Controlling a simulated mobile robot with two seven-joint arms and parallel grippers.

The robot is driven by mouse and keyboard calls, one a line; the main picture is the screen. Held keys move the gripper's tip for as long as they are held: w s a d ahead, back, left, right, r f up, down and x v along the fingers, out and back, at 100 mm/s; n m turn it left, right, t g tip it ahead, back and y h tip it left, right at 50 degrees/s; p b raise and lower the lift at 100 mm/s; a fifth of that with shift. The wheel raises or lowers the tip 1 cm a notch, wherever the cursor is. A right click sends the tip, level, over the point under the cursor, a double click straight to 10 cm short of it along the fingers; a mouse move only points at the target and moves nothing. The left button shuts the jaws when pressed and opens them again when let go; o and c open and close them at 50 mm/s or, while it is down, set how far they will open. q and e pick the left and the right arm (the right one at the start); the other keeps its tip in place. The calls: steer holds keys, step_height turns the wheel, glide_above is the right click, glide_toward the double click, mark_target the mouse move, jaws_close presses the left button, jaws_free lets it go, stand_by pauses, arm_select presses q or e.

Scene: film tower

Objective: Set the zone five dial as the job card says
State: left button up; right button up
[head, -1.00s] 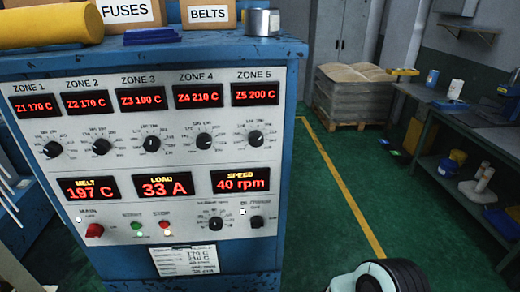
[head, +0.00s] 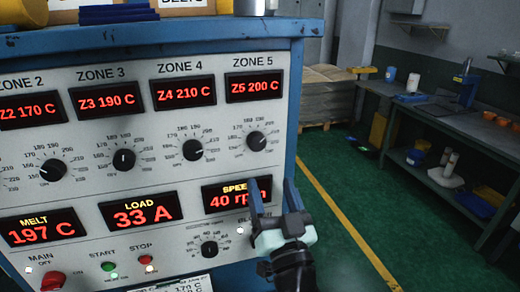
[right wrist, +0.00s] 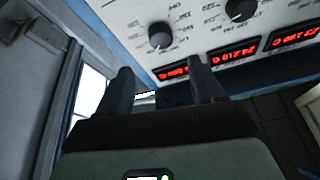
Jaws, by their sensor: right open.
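The zone five dial (head: 256,141) is a black knob on the white panel, at the upper right in the head view, below the red Z5 200 C display (head: 254,87). Its pointer leans up and to the right. It also shows in the right wrist view (right wrist: 160,36), where the panel appears upside down. My right gripper (head: 273,188) is open and empty, its fingers pointing up below the dial and apart from it in the picture. It covers part of the speed display (head: 225,199). The job card (head: 192,286) is cut off at the bottom edge. My left gripper is not in view.
The zone four dial (head: 193,150) is left of the zone five dial. Below are a red main switch (head: 53,280), a speed knob (head: 209,250) and start and stop buttons. A workbench (head: 455,130) stands at the right.

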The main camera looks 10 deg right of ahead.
mark_target(258, 146)
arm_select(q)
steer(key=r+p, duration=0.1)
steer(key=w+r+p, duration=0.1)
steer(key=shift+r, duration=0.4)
arm_select(e)
steer(key=x, duration=1)
steer(key=shift+a, duration=0.15)
steer(key=shift+c, duration=0.3)
steer(key=c, duration=1)
